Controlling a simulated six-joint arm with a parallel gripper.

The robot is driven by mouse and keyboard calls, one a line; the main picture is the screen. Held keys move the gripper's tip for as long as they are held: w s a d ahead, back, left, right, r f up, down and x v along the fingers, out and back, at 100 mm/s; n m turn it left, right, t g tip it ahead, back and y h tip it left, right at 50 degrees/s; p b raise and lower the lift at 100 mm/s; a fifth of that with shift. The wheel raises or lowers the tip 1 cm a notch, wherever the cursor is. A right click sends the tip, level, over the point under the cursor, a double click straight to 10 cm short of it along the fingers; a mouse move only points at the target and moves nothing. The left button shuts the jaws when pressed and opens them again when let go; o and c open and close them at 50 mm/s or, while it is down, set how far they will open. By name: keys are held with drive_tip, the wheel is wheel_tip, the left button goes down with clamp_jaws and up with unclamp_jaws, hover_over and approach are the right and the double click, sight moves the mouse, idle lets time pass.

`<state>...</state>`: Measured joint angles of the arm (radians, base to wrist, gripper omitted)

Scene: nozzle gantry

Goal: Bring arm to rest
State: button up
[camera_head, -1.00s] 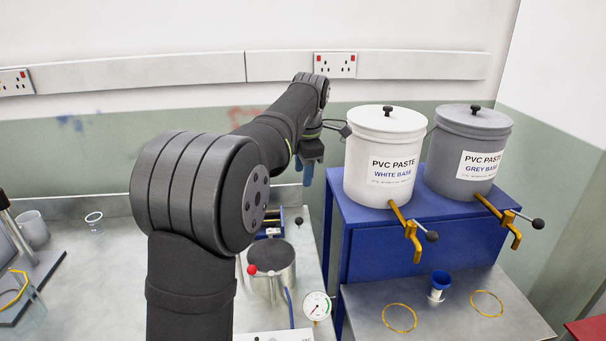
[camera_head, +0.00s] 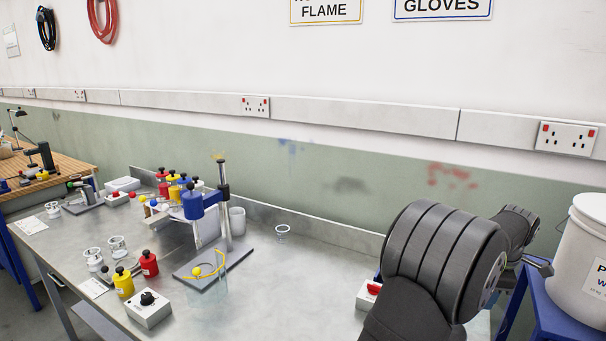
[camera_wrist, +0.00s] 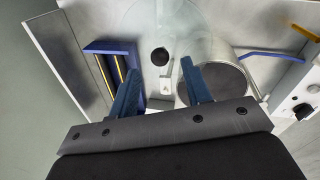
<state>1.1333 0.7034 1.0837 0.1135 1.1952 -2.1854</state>
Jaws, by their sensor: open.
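My arm (camera_head: 440,262) shows at the lower right in the head view, with its far links reaching toward the back wall. In the wrist view my gripper (camera_wrist: 160,85) is open, with its two blue fingers apart and nothing held between them. It hangs above a bench top. A steel pot with a dark top (camera_wrist: 216,80) lies beneath and beside the right finger, and a blue frame with yellow strips (camera_wrist: 108,70) is by the left finger. The fingers are hidden in the head view.
The white paste bucket (camera_head: 590,245) stands on a blue stand right of my arm.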

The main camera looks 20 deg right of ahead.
drive_tip(key=shift+w+d+f, duration=0.1)
drive_tip(key=shift+w+f, duration=0.05)
drive_tip(key=shift+f, duration=0.85)
drive_tip(key=shift+w+d+f, duration=0.1)
drive_tip(key=shift+w+f, duration=0.05)
drive_tip(key=shift+f, duration=0.8)
drive_tip(key=shift+r, duration=0.1)
wheel_tip(320, 180, up, 17)
drive_tip(key=s+a, duration=0.2)
drive_tip(key=s, duration=0.1)
drive_tip(key=w+f, duration=0.1)
drive_tip(key=f, duration=0.4)
drive_tip(key=w+d+f, duration=0.1)
drive_tip(key=f, duration=0.5)
drive_tip(key=w+d+f, duration=0.1)
drive_tip(key=f, duration=0.4)
drive_tip(key=shift+f, duration=0.65)
drive_tip(key=shift+s+a+r+m, duration=0.1)
drive_tip(key=shift+s+a+m, duration=0.4)
drive_tip(key=shift+m, duration=0.3)
drive_tip(key=shift+w, duration=0.15)
